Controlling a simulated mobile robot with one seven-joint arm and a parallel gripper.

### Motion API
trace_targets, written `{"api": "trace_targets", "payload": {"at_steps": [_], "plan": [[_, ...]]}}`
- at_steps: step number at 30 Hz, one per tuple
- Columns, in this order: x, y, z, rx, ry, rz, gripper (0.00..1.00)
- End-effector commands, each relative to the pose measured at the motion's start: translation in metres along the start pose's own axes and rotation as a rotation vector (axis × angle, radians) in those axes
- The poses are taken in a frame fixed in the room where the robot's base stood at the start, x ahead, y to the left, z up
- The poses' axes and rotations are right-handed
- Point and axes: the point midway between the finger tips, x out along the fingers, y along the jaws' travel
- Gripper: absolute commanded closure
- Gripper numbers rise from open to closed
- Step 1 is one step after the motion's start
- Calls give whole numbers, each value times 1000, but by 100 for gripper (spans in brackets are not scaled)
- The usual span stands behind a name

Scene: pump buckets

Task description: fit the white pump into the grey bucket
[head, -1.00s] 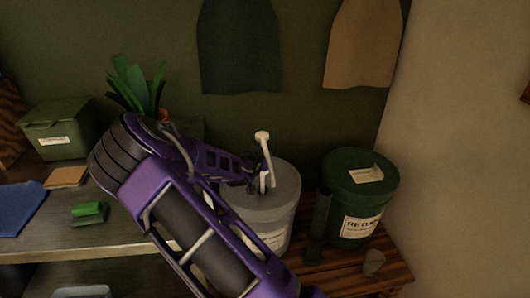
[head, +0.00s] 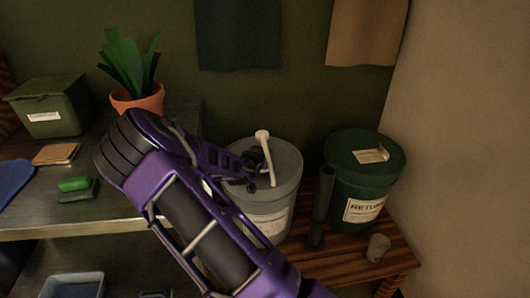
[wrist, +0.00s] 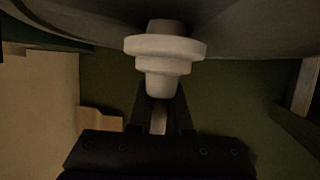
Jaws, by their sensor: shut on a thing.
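The white pump (head: 265,152) is upright with a slight tilt, its spout head at the top, over the top of the grey bucket (head: 288,200) in the head view. My gripper (head: 254,180) is shut on the pump low on its stem. In the wrist view the pump's stepped collar (wrist: 165,48) shows just beyond the fingertips of my gripper (wrist: 161,100), against a large grey curved surface.
A dark green bucket (head: 352,178) with a label and a dark upright tube (head: 322,205) stand close right of the grey bucket. A small cup (head: 378,247) sits at the wooden bench's front. A potted plant (head: 137,100), green box (head: 48,105) and green sponge (head: 76,185) are left.

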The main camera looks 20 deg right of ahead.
Motion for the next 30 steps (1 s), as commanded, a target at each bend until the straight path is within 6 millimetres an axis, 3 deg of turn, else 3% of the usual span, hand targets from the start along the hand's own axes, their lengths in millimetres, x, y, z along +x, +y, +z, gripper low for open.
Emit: {"api": "trace_targets", "payload": {"at_steps": [30], "plan": [[4,0,9,0,1,0,100]]}}
